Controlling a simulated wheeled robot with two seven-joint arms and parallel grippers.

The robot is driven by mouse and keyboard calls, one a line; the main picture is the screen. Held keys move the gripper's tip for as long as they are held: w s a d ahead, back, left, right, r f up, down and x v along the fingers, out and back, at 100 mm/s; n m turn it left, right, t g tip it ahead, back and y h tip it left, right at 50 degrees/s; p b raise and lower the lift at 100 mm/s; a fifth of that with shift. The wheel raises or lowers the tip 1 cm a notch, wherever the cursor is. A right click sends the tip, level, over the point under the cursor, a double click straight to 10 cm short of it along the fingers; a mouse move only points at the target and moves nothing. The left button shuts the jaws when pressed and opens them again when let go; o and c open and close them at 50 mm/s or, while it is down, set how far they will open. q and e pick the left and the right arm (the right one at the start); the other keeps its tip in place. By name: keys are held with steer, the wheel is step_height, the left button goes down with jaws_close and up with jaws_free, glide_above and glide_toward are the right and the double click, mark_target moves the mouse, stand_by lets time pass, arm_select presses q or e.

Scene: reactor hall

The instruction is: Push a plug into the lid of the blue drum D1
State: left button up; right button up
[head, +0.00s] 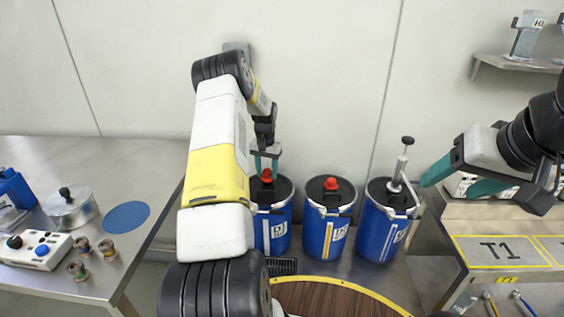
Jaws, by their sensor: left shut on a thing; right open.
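Three blue drums with black lids stand in a row at the back. The left drum (280,235) is partly hidden behind my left arm; its label is too small to read surely. My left gripper (266,167) is over its lid, shut on a red plug (267,176). The plug is at the lid; I cannot tell whether it is seated. The middle drum (320,238) has another red plug (331,184) upright in its lid. The right drum (376,235) carries a metal hand pump (401,165) with a black knob. My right gripper (446,189) is open and empty, right of the pump.
A steel table at left holds a lidded pot (70,208), a blue disc (126,217), a control box (36,249) and several small spools (106,249). A bench (500,251) marked T1 is at right. A round brown tabletop (335,299) is in front.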

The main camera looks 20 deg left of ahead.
mark_target(267, 171)
arm_select(q)
steer(key=shift+f, duration=0.95)
steer(key=shift+f, duration=0.55)
stand_by(1.1)
steer(key=o, duration=1.4)
steer(key=shift+r, duration=0.15)
step_height(267, 171, up, 8)
steer(key=shift+f, duration=0.25)
